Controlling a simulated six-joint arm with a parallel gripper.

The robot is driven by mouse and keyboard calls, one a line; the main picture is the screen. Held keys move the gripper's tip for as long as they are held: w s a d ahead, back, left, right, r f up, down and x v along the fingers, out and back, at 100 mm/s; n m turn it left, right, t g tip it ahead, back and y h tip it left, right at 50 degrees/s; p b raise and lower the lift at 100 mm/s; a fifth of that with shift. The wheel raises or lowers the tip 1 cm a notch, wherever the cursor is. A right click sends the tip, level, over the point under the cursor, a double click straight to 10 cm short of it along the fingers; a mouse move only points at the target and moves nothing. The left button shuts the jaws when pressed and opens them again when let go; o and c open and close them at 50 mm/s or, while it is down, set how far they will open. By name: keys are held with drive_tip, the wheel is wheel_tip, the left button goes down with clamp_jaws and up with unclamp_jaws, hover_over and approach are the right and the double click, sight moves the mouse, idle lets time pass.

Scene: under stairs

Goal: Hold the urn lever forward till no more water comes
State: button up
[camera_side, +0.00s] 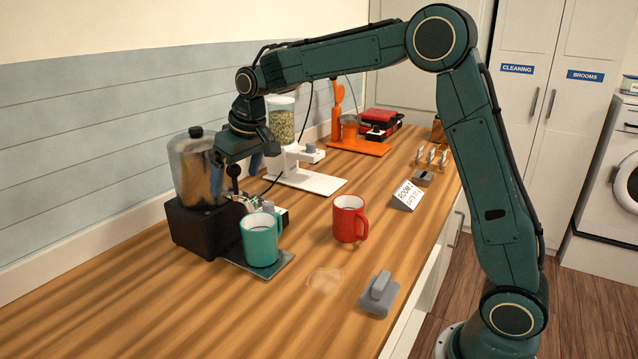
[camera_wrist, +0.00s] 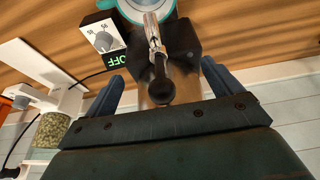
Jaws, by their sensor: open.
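The urn (camera_side: 195,165) has a shiny metal body and a black base, and stands at the left of the counter. Its lever has a black ball knob (camera_side: 233,170), also large in the wrist view (camera_wrist: 161,90), and a metal stem at the tap. My gripper (camera_side: 250,160) is open at the lever. In the wrist view its two blue-grey fingers (camera_wrist: 163,72) stand either side of the knob, with gaps visible on both sides. A teal mug (camera_side: 260,243) stands upright on the drip tray (camera_side: 280,268) below the tap. I cannot make out any water stream.
A dial box (camera_wrist: 103,38) beside the tap has a green OFF display (camera_wrist: 116,58). A red mug (camera_side: 348,220), a grey block with a handle (camera_side: 379,295) and a folded sign (camera_side: 408,195) stand to the right. A clear wet-looking patch (camera_side: 324,280) lies on the wood.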

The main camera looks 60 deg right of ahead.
drive_tip(key=shift+r, duration=0.15)
drive_tip(key=v, duration=0.7)
drive_tip(key=shift+r, duration=0.4)
drive_tip(key=s+r, duration=0.2)
drive_tip(key=s, duration=1.5)
drive_tip(key=s+f, duration=0.4)
drive_tip(key=s, duration=0.4)
drive_tip(key=s+a+f+t, duration=0.1)
drive_tip(key=s+f, duration=0.3)
drive_tip(key=s, duration=0.4)
drive_tip(key=shift+t, duration=0.3)
